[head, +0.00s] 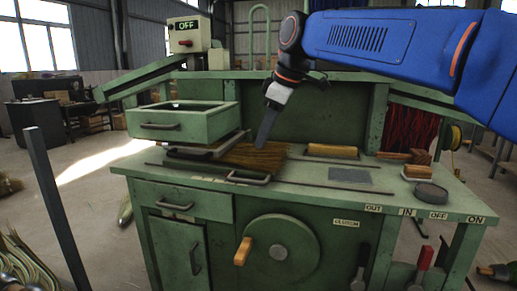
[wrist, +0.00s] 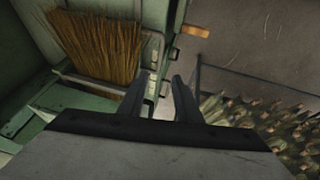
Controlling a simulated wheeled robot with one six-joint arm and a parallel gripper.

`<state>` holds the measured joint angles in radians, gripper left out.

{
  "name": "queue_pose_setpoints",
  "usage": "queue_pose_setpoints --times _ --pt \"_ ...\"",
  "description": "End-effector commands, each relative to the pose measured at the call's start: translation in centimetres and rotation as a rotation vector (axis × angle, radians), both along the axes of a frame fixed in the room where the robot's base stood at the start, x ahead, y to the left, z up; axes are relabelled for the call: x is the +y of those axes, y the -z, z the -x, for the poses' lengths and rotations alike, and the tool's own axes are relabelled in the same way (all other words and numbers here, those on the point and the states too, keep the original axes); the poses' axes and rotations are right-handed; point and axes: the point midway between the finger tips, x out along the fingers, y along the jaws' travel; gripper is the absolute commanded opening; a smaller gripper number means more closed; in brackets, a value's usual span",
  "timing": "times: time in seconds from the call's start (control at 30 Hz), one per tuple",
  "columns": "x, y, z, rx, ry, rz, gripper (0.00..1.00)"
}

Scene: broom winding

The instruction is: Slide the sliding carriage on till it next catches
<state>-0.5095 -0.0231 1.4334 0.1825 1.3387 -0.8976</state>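The sliding carriage (head: 205,152) sits toward the left of the green bench, between long dark rails. Its grey bar handle (head: 248,178) is at the front edge, and a tan straw bundle (head: 255,157) lies spread on it. My gripper (head: 263,140) points down above the straw, behind the handle in the head view. In the wrist view my gripper (wrist: 160,77) has its two fingers apart with nothing between the tips. The handle (wrist: 154,52) shows just beyond them, and the straw (wrist: 98,45) is to the left. Contact with the handle cannot be told.
A raised green drawer box (head: 183,122) stands at the left, with a control box (head: 188,35) reading OFF behind. A crank wheel (head: 268,251) with a wooden knob is on the bench front. A wooden brush block (head: 332,151) and dark puck (head: 431,193) lie to the right.

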Motion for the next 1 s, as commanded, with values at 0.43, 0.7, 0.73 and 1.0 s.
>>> queue_pose_setpoints --times 0.43,0.7,0.73,1.0 --pt "-0.8 -2.1 0.5 0.000 0.000 0.000 0.31" --pt "-1.7 -1.8 0.9 0.003 0.026 -0.001 0.31" --pt "-2.2 -1.7 1.1 0.004 0.041 -0.004 0.31" --pt "-10.9 2.5 4.8 0.041 0.315 -0.022 0.31"
